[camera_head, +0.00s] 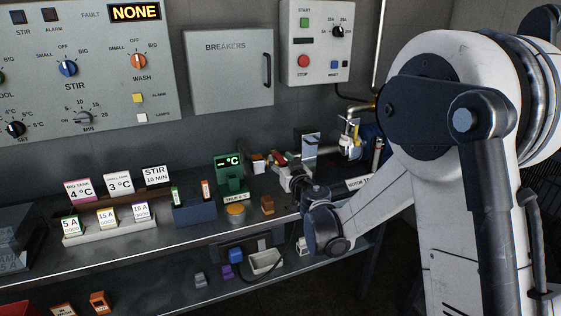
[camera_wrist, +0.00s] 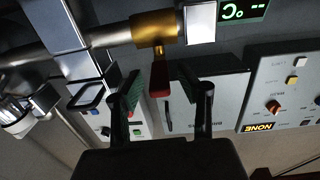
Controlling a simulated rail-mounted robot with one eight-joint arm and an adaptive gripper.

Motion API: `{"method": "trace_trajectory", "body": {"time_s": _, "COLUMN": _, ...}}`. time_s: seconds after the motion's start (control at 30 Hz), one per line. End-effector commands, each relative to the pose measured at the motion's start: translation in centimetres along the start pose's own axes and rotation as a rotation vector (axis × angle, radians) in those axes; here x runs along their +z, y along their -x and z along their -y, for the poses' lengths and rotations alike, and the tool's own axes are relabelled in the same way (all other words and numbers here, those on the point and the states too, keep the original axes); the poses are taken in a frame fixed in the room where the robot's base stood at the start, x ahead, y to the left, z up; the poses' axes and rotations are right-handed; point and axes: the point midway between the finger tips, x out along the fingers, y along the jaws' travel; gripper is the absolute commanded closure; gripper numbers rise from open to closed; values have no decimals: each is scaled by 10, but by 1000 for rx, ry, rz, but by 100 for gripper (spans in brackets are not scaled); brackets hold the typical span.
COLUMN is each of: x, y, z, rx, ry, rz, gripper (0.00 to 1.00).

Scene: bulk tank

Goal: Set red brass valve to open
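In the wrist view, the brass valve body (camera_wrist: 154,30) sits on a grey horizontal pipe (camera_wrist: 105,40). Its red handle (camera_wrist: 159,82) points away from the body, across the pipe line. My gripper (camera_wrist: 162,85) is open, with its two dark fingers on either side of the red handle. A visible gap separates each finger from the handle, though depth is hard to judge. In the head view, my gripper (camera_head: 286,172) is at the valve above the bench, and the valve is small and mostly hidden there.
A white block (camera_wrist: 201,22) and a green temperature display (camera_wrist: 243,10) adjoin the valve. A grey upright bracket (camera_wrist: 75,30) crosses the pipe on the other side. The breaker box (camera_head: 228,72) and control panels are on the wall behind. Cards and small blocks stand on the bench (camera_head: 110,262).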

Motion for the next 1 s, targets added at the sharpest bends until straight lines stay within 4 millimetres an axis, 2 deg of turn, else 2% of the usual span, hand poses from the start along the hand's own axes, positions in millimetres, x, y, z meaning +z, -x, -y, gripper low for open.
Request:
{"method": "trace_trajectory", "body": {"time_s": 0.37, "x": 0, "y": -6, "z": 0, "rx": 0, "ry": 0, "rz": 0, "gripper": 64}}
{"method": "trace_trajectory", "body": {"time_s": 0.63, "x": 0, "y": -6, "z": 0, "rx": 0, "ry": 0, "rz": 0, "gripper": 98}}
{"method": "trace_trajectory", "body": {"time_s": 1.0, "x": 0, "y": -5, "z": -2, "rx": 8, "ry": 0, "rz": 0, "gripper": 100}}
